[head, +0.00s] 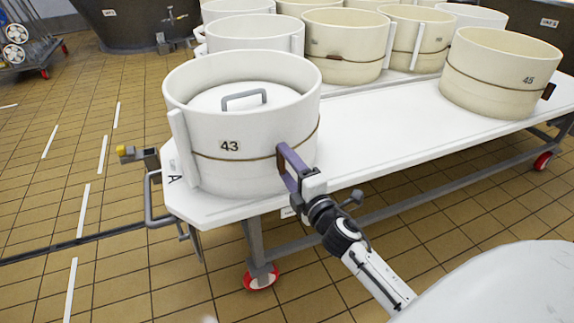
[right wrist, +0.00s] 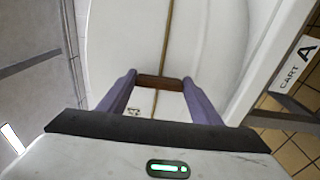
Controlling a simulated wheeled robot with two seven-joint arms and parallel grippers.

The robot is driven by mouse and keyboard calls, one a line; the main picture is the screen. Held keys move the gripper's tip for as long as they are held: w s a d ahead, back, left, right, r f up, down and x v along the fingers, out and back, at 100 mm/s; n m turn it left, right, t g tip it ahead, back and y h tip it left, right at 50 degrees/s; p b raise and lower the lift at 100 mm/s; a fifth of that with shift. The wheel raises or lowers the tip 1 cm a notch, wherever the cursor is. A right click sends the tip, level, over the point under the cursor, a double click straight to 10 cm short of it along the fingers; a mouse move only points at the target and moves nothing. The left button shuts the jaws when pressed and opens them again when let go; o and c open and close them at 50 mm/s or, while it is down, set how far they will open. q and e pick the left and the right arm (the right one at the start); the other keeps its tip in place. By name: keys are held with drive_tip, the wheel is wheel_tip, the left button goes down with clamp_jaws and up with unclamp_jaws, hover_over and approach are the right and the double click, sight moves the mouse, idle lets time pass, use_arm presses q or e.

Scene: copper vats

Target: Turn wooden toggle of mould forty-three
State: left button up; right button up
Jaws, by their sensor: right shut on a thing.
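Mould forty-three (head: 222,128) is a white round mould with the number 43 on its wall and a cord around it. It stands upright at the near left end of the white cart top, with a grey-handled lid (head: 245,100) inside. My right gripper (head: 283,156) reaches its right front wall. In the right wrist view the brown wooden toggle (right wrist: 160,82) lies crosswise on the cord, between the purple fingertips of my right gripper (right wrist: 160,80), which are shut on it. In the head view the fingers mostly hide the toggle. My left gripper is not in view.
Mould 45 (head: 505,75) stands at the right of the cart top (head: 375,130), and several other moulds stand behind. The cart top between 43 and 45 is clear. A grey side handle (head: 152,200) juts out at the cart's left end. A dark vat (head: 130,22) stands behind.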

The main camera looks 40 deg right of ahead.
drive_tip(key=shift+m, duration=0.3)
drive_tip(key=o, duration=1.1)
drive_tip(key=shift+c, duration=0.2)
drive_tip(key=s+a, duration=0.1)
drive_tip(key=s, duration=0.9)
drive_tip(key=shift+a, duration=0.35)
drive_tip(key=shift+s, duration=0.1)
